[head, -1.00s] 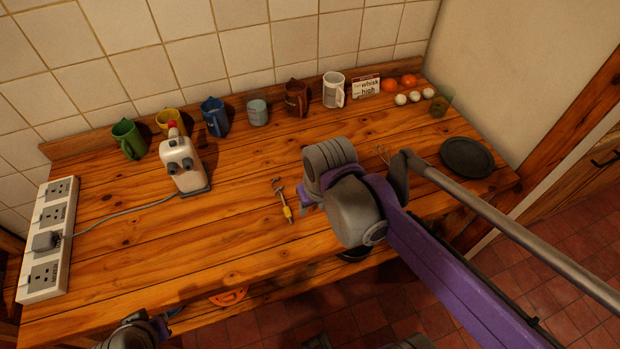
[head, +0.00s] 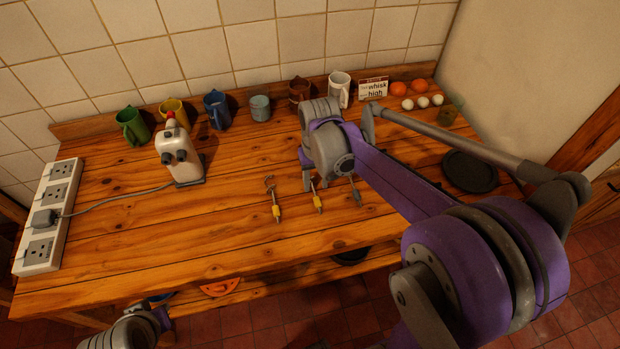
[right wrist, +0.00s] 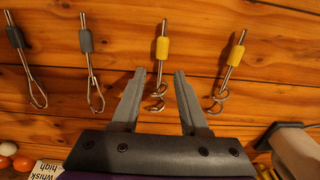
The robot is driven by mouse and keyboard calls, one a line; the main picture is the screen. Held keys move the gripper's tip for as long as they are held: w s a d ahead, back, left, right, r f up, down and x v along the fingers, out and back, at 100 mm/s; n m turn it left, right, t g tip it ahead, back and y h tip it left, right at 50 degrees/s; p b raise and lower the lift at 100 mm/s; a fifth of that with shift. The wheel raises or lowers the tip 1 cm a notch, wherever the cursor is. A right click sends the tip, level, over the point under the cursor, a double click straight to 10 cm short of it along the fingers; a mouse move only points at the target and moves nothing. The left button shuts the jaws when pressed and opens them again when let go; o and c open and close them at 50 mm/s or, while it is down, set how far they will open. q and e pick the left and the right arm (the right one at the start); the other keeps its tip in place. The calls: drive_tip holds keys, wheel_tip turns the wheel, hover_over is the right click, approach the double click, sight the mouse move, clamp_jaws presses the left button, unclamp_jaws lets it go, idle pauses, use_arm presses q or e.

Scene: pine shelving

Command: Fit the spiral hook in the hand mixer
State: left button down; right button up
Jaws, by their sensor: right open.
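The white hand mixer (head: 176,150) stands upright at the left of the worktop, two dark round sockets facing front. It also shows at the right edge of the right wrist view (right wrist: 298,148). Two yellow-collared tools with curled ends lie side by side (head: 275,205) (head: 317,199); they also show in the right wrist view (right wrist: 162,48) (right wrist: 236,55). I cannot tell surely which is the spiral hook. My right gripper (right wrist: 160,73) is open and empty, its fingertips either side of the first tool's shaft in that view. My left gripper (head: 160,318) shows only partly; its fingers are hidden.
Two grey-collared whisks (right wrist: 14,38) (right wrist: 86,40) lie beside the hooks. Several mugs, a sign (head: 373,88), eggs and a dark plate (head: 470,170) line the back and right. A power strip (head: 48,215) stands left, its cord running to the mixer. The front middle is clear.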

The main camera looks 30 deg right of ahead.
sight(315, 194)
wheel_tip(315, 194, down, 4)
drive_tip(key=shift+a+f, duration=0.1)
clamp_jaws()
idle(0.4)
